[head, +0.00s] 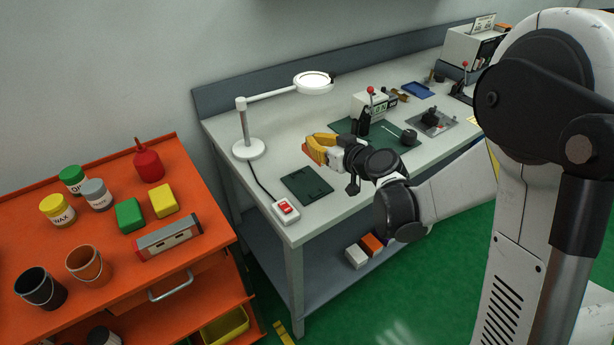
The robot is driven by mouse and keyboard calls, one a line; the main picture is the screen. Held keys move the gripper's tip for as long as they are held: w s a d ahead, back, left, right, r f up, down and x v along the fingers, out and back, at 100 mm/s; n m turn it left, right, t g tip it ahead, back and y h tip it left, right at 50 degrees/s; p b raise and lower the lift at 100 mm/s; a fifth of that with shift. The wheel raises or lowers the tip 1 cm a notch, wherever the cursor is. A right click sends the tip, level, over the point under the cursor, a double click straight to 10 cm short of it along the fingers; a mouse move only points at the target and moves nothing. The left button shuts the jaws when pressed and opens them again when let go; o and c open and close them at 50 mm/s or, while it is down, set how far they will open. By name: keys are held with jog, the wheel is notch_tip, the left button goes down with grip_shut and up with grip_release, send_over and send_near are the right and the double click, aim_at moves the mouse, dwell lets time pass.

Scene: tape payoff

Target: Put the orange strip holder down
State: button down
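My gripper (321,144) has yellow fingers and is above the front left part of the grey workbench (240,190), pointing left. A small orange piece (307,151), which looks like the orange strip holder, shows at the fingertips. The fingers appear shut on it, and most of it is hidden behind them. Its gap to the bench top is hard to judge. A dark green flat tray or mat (307,185) lies on the bench just below and in front of the gripper.
A white lamp (249,148) stands left of my gripper. A red-switch box (286,211) sits at the front left corner. Behind are a grey device (368,104), a green mat (388,148) and a dark fixture (432,120). An orange cart (110,230) stands left.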

jog(key=s+a+f, duration=0.1)
jog(key=s+a+f+b, duration=0.1)
jog(key=s, duration=0.1)
jog(key=shift+s+f, duration=0.3)
jog(key=shift+f, duration=0.05)
notch_tip(320, 180, down, 4)
jog(key=b, duration=0.2)
jog(key=shift+b, duration=0.3)
jog(key=shift+r, duration=0.15)
jog(key=c, duration=1.6)
grip_release()
